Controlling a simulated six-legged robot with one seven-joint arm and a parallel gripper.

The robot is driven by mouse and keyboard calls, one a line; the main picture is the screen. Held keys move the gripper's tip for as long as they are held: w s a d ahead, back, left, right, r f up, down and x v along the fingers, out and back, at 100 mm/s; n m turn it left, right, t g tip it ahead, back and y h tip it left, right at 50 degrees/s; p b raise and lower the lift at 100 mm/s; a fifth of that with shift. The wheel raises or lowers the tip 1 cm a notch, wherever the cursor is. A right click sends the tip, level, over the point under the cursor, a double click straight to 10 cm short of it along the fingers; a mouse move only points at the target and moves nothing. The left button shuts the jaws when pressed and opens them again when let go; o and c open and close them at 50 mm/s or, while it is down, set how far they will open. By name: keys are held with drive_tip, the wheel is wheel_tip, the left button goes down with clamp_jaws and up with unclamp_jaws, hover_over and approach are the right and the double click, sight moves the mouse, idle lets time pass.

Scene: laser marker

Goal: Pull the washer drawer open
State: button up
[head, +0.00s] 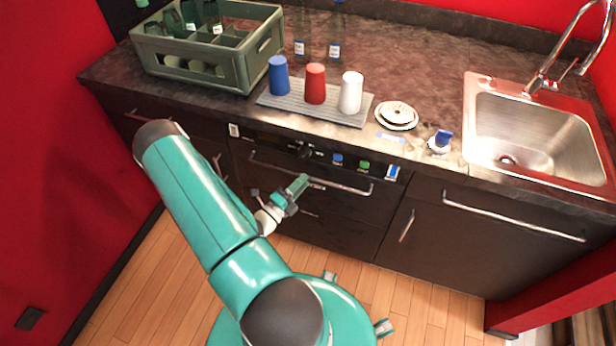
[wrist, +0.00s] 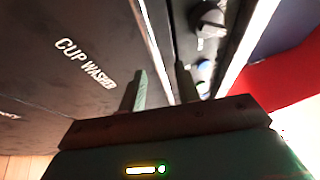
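The washer drawer (head: 335,230) is a dark front under the counter, seemingly flush with the cabinet. In the wrist view its face (wrist: 80,70) reads "CUP WASHER". A long metal handle (head: 345,187) runs across its upper part. In the head view my gripper (head: 303,181) is at the middle of this handle and covers part of it. In the wrist view the fingers of my gripper (wrist: 160,75) are apart, and the bright handle bar (wrist: 150,38) runs down into the gap between them. Whether either finger touches the bar cannot be told.
Above the drawer is a control strip with a black knob (head: 304,151) and coloured buttons (head: 364,164). Blue, red (head: 315,84) and white cups stand on a grey mat (head: 290,101). A bottle crate (head: 215,70) is left, a sink (head: 520,130) right. The wooden floor (head: 150,265) looks clear.

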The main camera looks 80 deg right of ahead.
drive_tip(key=shift+x, duration=1.75)
drive_tip(key=shift+c, duration=0.4)
clamp_jaws()
drive_tip(key=shift+a, duration=0.15)
